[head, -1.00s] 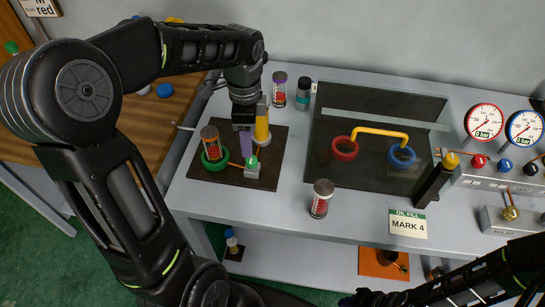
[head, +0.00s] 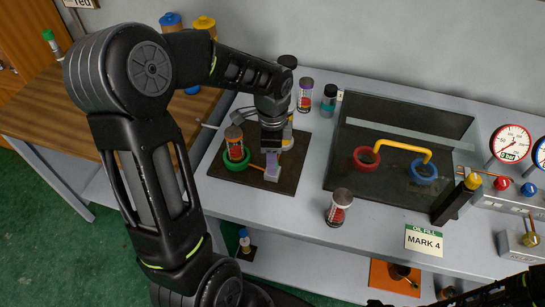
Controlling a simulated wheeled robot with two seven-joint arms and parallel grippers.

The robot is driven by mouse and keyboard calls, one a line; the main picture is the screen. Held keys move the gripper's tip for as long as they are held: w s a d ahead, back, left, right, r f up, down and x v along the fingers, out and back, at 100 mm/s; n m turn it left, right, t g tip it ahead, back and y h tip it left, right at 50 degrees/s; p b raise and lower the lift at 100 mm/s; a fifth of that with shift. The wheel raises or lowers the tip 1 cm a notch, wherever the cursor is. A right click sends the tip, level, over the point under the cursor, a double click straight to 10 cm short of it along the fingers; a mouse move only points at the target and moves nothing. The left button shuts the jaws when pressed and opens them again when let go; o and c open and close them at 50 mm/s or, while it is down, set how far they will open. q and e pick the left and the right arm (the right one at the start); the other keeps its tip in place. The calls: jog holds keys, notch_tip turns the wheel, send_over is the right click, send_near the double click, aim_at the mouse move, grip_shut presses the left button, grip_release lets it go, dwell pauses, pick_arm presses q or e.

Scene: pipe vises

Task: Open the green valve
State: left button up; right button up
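The green valve knob is hidden in the head view behind my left gripper. Its small grey block (head: 272,173) shows on the dark plate (head: 226,185), joined by an orange pipe (head: 257,167) to the green ring (head: 229,167). A canister with red contents (head: 235,143) stands in that ring. My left gripper (head: 272,155) points down right over the grey block. Its fingertips are at or just above the block; contact and finger gap are unclear. My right gripper is cut off at the bottom edge, with only my dark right arm showing.
A yellow post (head: 288,130) stands close behind my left gripper. Canisters (head: 305,95) (head: 339,208) stand behind and in front. A dark tray (head: 340,170) with a red ring (head: 366,158), blue ring (head: 423,172) and yellow pipe (head: 402,144) lies to the right, near gauges (head: 510,143).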

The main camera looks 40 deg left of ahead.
pick_arm(q)
jog(key=shift+f, duration=0.8)
grip_shut()
